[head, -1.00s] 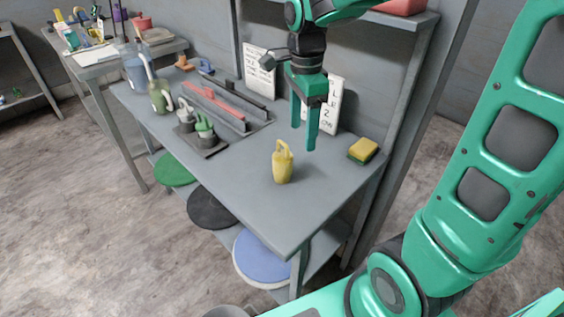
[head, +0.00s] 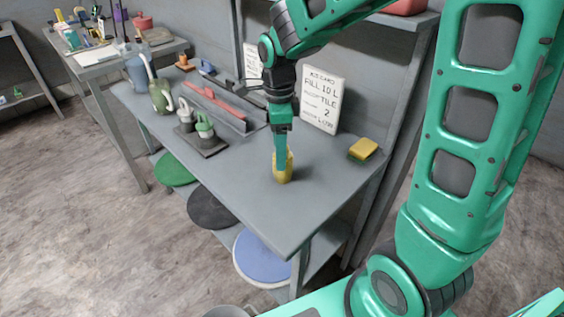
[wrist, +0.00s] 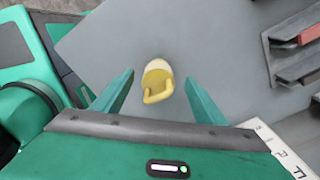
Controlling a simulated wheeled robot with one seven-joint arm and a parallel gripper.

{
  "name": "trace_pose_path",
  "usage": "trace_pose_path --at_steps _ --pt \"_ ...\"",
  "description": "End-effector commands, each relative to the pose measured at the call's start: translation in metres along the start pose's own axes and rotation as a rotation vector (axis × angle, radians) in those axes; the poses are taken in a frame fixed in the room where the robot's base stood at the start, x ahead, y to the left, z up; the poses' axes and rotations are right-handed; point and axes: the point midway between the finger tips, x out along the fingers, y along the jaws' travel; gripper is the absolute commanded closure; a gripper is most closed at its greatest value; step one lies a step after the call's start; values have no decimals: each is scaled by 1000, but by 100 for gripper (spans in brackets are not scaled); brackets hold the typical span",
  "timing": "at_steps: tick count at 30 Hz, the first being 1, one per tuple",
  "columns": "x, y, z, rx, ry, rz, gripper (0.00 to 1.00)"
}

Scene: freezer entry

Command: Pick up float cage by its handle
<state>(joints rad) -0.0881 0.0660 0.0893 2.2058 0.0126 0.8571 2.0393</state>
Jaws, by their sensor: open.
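The float cage appears to be the yellow container with a loop handle (head: 284,175), standing upright on the grey bench. My gripper (head: 281,166) is over it in the head view, with its green fingers covering most of its upper part and the handle. In the wrist view the yellow float cage (wrist: 157,80) lies ahead between the two open fingers, with its handle loop towards me. There is clear space on both sides between it and the fingers of my gripper (wrist: 158,85). I cannot tell whether anything touches.
A yellow sponge (head: 363,149) lies to the right on the bench (head: 250,210). A white lettered card (head: 321,100) stands behind. Left are a black tray with two handled items (head: 203,130), a green jug (head: 160,97) and a red squeegee-like bar (head: 214,102). The bench front is clear.

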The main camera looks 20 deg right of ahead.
Motion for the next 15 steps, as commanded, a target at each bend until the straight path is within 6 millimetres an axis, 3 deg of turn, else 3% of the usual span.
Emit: trace_pose_path --at_steps 7,15 --pt "34 0 0 0 1 2 35" --pt "40 0 0 0 0 0 35"
